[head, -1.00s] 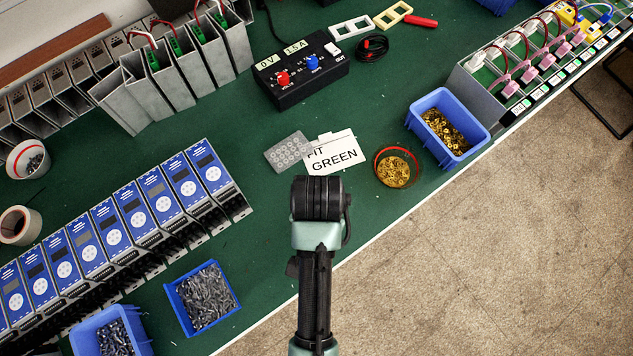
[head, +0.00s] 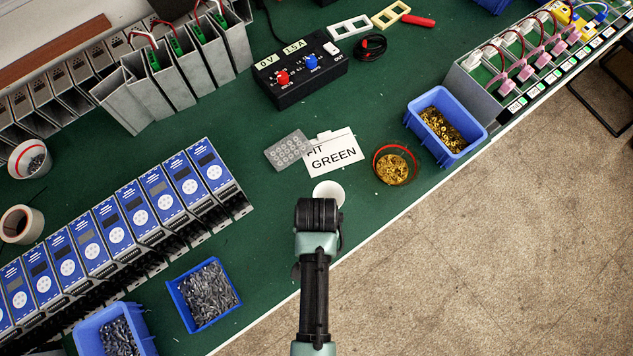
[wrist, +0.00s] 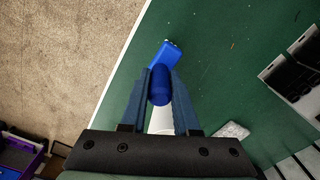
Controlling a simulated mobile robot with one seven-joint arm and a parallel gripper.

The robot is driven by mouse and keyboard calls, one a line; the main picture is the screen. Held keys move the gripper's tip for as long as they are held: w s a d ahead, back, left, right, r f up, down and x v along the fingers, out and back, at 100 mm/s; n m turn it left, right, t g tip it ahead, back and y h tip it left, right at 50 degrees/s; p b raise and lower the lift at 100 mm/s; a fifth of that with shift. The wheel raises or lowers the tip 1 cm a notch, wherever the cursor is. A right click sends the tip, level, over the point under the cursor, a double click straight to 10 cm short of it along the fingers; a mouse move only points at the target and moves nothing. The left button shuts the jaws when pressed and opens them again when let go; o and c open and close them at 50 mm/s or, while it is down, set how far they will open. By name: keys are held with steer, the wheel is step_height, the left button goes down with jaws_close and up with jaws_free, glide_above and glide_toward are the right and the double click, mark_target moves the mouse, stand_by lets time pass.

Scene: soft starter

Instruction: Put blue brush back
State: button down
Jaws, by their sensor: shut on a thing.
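The blue brush (wrist: 159,92) shows in the wrist view, its rounded end held between my two fingers. A flatter blue piece (wrist: 168,56) shows just beyond the fingertips; I cannot tell if it belongs to the brush. My gripper (wrist: 160,77) is shut on the brush, over the green bench top. A white round cup-like thing (wrist: 159,121) shows below, partly hidden by the brush and fingers. In the head view that white thing (head: 329,191) stands on the bench just beyond my arm, partly covered. My fingers and the brush are hidden there by my wrist.
A white FIT GREEN card (head: 334,156) and a grey plate (head: 289,151) lie beyond. A red-rimmed bowl (head: 395,165) and blue bin (head: 474,140) stand right. Blue drive units (head: 162,196) and a screw bin (head: 236,306) are left. The bench's white edge (head: 392,223) is close.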

steer(key=c, duration=0.7)
jaws_free()
steer(key=shift+f, duration=0.1)
steer(key=shift+o, duration=0.2)
step_height(320, 180, up, 12)
steer(key=shift+w+r, duration=0.1)
steer(key=w+r+n+t, duration=0.2)
steer(key=w+r+t, duration=0.6)
steer(key=w+r, duration=0.75)
steer(key=w+r+t, duration=0.3)
steer(key=r, duration=0.5)
steer(key=w+r+t, duration=0.3)
steer(key=r, duration=0.5)
step_height(320, 180, up, 17)
steer(key=s+n+t, duration=0.1)
steer(key=n+t, duration=0.1)
steer(key=t, duration=0.4)
steer(key=s+r+t, duration=0.3)
steer(key=s+r, duration=0.2)
steer(key=r, duration=0.3)
steer(key=s+r+n+t, duration=0.1)
steer(key=s+r+t, duration=0.3)
steer(key=r, duration=0.5)
steer(key=shift+s, duration=1.05)
